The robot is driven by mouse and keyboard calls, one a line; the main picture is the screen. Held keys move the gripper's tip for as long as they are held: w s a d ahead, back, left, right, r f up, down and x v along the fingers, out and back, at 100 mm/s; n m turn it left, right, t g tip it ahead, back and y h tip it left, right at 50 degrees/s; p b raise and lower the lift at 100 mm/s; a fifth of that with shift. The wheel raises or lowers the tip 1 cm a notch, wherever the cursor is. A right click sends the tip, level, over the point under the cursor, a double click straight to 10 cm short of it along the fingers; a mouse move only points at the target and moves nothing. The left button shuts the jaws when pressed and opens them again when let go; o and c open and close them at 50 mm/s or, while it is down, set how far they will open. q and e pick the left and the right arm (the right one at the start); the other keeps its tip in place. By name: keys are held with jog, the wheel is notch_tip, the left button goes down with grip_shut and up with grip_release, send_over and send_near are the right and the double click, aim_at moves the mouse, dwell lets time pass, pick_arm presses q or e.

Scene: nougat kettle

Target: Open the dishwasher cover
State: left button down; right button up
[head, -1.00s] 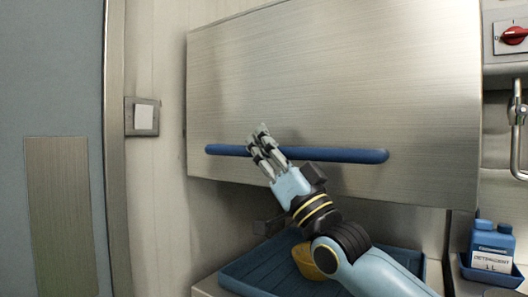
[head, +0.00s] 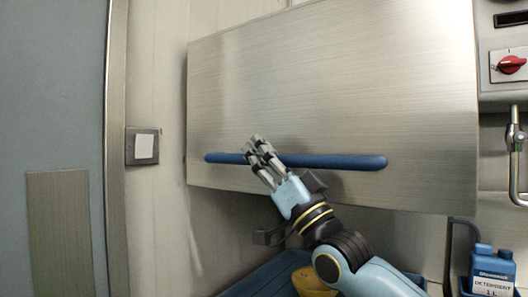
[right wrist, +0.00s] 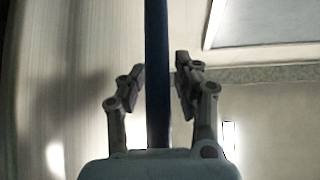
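The dishwasher cover (head: 340,100) is a large brushed-steel hood in the head view, with a long blue bar handle (head: 345,162) across its lower front. My right gripper (head: 255,149) is at the handle, left of its middle, with its fingers on either side of the bar. Contact at the pads is hard to see. My left gripper is not in view.
Below the cover are a blue tray (head: 262,280) and a yellow object (head: 308,284), partly behind my right arm. A blue detergent bottle (head: 491,268) stands at lower right. A red-knob switch (head: 511,65) and a metal pipe (head: 515,160) are at right, a wall switch (head: 144,146) at left.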

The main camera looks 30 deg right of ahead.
jog(key=shift+o, duration=0.9)
jog(key=v, duration=1.2)
